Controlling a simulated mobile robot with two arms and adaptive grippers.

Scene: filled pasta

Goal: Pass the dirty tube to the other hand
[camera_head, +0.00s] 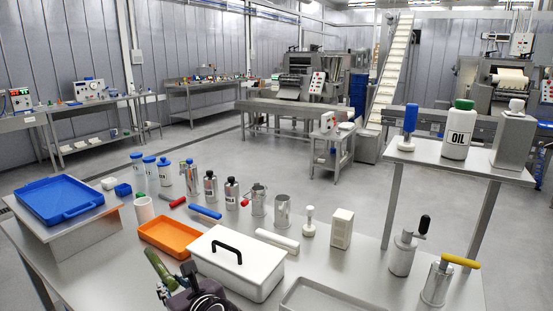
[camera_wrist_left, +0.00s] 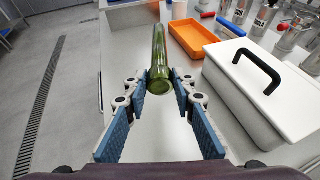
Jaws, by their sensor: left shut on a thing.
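The tube (camera_head: 157,266) is a long green, see-through piece at the bottom of the head view, left of the white lidded box. It also shows in the left wrist view (camera_wrist_left: 160,62), pointing away from the camera with its rounded near end between the fingers. My left gripper (camera_head: 173,287) is shut on the tube near that end and holds it above the steel table. Its blue finger pads (camera_wrist_left: 162,83) lie on both sides of the tube. Dirt on the tube cannot be made out. My right gripper is not in view.
The white box (camera_head: 212,262) with a black handle stands just right of the tube. An orange tray (camera_head: 170,237) lies behind it. A blue tray (camera_head: 60,222) sits on a raised stand at left. Several bottles and metal cans line the table's back.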

